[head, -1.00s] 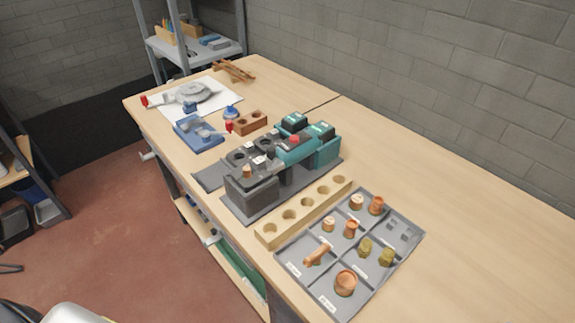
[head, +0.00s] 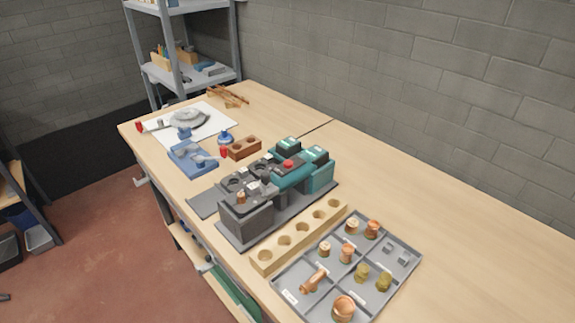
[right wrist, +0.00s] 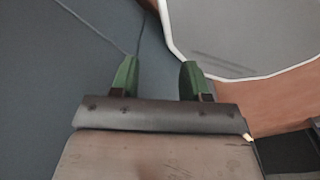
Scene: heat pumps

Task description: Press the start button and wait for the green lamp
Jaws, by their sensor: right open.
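A dark grey and teal machine (head: 292,178) stands on a grey base plate on the workbench in the head view. A red button-like part (head: 288,163) sits on top of its teal section. Small green-topped teal blocks (head: 318,153) rise at its back. I cannot tell which part is the start button, and no lit green lamp can be made out. My right gripper (right wrist: 157,72) shows in the right wrist view with its two green fingers apart and nothing between them. It is not in the head view, so its place relative to the machine is unclear. My left gripper is not in view.
A wooden block with holes (head: 300,238) and a grey compartment tray (head: 401,272) with copper and brass fittings lie in front of the machine. A blue tray (head: 190,163) and a brown holed block (head: 244,148) lie behind it. The bench's right side (head: 430,185) is clear.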

